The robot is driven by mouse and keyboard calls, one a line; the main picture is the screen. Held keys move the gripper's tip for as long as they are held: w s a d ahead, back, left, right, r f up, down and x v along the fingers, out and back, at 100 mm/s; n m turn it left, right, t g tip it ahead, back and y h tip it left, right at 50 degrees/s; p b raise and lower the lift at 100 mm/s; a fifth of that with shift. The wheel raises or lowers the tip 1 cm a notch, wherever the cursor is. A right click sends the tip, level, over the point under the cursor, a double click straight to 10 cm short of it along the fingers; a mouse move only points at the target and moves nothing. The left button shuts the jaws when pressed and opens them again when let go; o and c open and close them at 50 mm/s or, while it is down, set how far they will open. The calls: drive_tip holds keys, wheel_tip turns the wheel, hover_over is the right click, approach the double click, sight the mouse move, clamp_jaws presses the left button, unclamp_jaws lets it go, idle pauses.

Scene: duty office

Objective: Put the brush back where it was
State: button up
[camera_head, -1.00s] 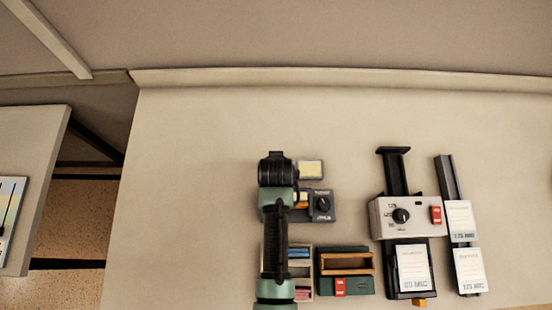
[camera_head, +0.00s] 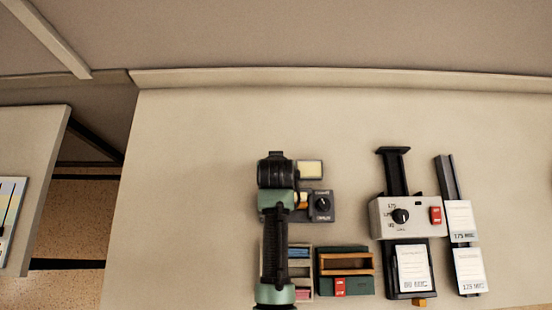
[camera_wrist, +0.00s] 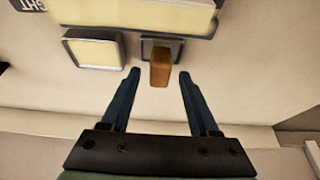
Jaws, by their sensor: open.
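My gripper (camera_wrist: 160,74) is open, its two blue fingers apart in the wrist view. An orange-brown block (camera_wrist: 161,66), possibly the brush's handle, stands between and slightly beyond the fingertips, apart from both. It stands at a small grey-framed holder (camera_wrist: 147,47). No bristles show, so I cannot tell for sure that it is the brush. In the head view my gripper (camera_head: 276,160) is seen from above over the bench, and it hides what is under it.
A cream pad in a grey frame (camera_wrist: 93,50) lies beside the holder; a dark knobbed box (camera_head: 321,206) is close by. Trays (camera_head: 347,287) and a silver device (camera_head: 405,217) stand nearer and to the right. The bench's left side (camera_head: 185,190) is clear.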

drive_tip(key=v, duration=1.1)
drive_tip(key=w+r+t, duration=0.4)
drive_tip(key=w+r, duration=0.1)
drive_tip(key=r, duration=0.5)
drive_tip(key=w+r+t, duration=0.3)
drive_tip(key=w+r, duration=0.2)
drive_tip(key=r, duration=0.5)
drive_tip(key=w+r+t, duration=0.4)
drive_tip(key=w+r, duration=0.2)
drive_tip(key=r, duration=0.5)
wheel_tip(320, 180, up, 17)
drive_tip(key=s+t, duration=0.2)
drive_tip(key=t, duration=0.3)
drive_tip(key=s+r+t, duration=0.3)
drive_tip(key=s+r, duration=0.2)
drive_tip(key=r, duration=0.3)
drive_tip(key=s+r+t, duration=0.3)
drive_tip(key=s+r, duration=0.2)
drive_tip(key=r, duration=0.3)
drive_tip(key=shift+s+r+t, duration=0.4)
drive_tip(key=shift+d, duration=0.1)
wheel_tip(320, 180, down, 8)
drive_tip(key=b, duration=0.7)
drive_tip(key=shift+r+b, duration=0.2)
drive_tip(key=shift+b, duration=0.15)
